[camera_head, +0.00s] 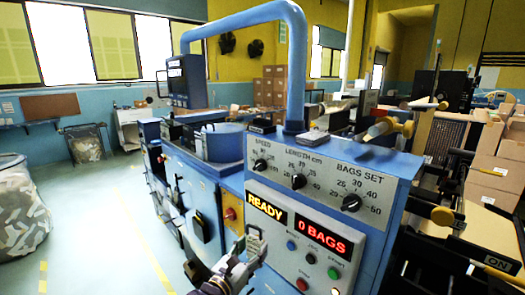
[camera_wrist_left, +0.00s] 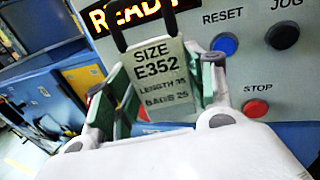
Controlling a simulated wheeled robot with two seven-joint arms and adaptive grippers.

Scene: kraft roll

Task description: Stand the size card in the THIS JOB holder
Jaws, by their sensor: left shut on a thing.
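The size card (camera_wrist_left: 158,78) is pale green-grey and reads SIZE E352, LENGTH 35, BAGS 25. My left gripper (camera_wrist_left: 165,92) is shut on it, with green finger pads at its sides. The card stands roughly upright, face toward the wrist camera, slightly tilted. In the head view the left gripper (camera_head: 240,264) is at the lower middle, in front of the machine's control panel, with the card (camera_head: 255,240) above it. Two dark prongs show at the card's top edge in the wrist view; I cannot tell whether they belong to the THIS JOB holder. No THIS JOB label is legible.
The blue control panel (camera_head: 312,215) carries three dials, a READY display (camera_head: 265,207) and a 0 BAGS display (camera_head: 323,236). The red STOP button (camera_wrist_left: 256,108) and blue RESET button (camera_wrist_left: 225,44) are close to the right finger.

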